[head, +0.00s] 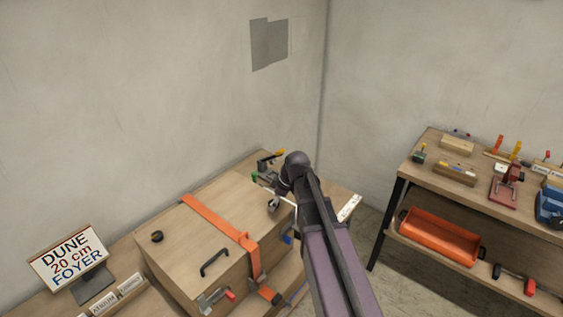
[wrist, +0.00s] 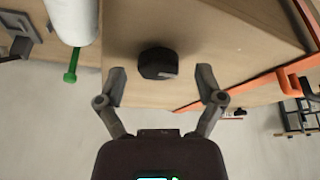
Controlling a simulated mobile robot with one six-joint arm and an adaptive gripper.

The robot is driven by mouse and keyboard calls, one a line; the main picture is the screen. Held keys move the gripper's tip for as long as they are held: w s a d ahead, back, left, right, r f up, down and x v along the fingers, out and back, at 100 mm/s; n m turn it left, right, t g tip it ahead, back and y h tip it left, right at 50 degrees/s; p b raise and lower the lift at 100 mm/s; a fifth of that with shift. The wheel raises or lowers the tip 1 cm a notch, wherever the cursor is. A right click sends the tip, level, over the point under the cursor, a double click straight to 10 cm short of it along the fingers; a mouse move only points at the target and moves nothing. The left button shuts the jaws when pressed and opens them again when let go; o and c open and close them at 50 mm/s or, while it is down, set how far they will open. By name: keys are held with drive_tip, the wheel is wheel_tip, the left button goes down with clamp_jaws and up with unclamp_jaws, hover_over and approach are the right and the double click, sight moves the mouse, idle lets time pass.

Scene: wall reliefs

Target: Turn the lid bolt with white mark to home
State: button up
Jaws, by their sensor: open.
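A dark round lid bolt (wrist: 158,62) stands on the wooden lid (wrist: 210,25) in the wrist view, with a small pale mark on its near right side. My gripper (wrist: 161,78) is open, one fingertip on each side of the bolt, with gaps to it. In the head view my gripper (head: 274,203) is over the far right part of the wooden chest (head: 185,270); my arm hides what is under it. Another black knob (head: 157,236) shows on the chest's left part; no white mark is visible on it.
An orange strap (head: 215,222) crosses the lid, beside a black handle (head: 214,262). Clamps with green and yellow parts (head: 268,160) stand at the far edge. A white cylinder (wrist: 72,20) and a green handle (wrist: 72,66) are close left of my gripper. A tool bench (head: 455,180) stands right.

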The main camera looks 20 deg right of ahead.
drive_tip(key=n, duration=0.2)
drive_tip(key=n+g, duration=0.1)
drive_tip(key=n, duration=0.1)
drive_tip(key=shift+w+g+y, duration=0.2)
drive_tip(key=shift+g+y, duration=0.1)
drive_tip(key=n+g, duration=0.1)
drive_tip(key=n, duration=0.2)
drive_tip(key=shift+n, duration=0.3)
drive_tip(key=n+g, duration=0.1)
drive_tip(key=n, duration=0.2)
drive_tip(key=shift+w+g, duration=0.1)
drive_tip(key=shift+g, duration=0.3)
drive_tip(key=n+g+h, duration=0.1)
drive_tip(key=n, duration=0.3)
drive_tip(key=shift+w+n, duration=0.1)
drive_tip(key=shift+n, duration=0.2)
drive_tip(key=p+v, duration=1.2)
drive_tip(key=v, duration=0.1)
drive_tip(key=shift+a+r+h+p, duration=0.2)
drive_tip(key=shift+r+h+p, duration=0.1)
drive_tip(key=shift+r+p, duration=0.15)
drive_tip(key=shift+w, duration=0.1)
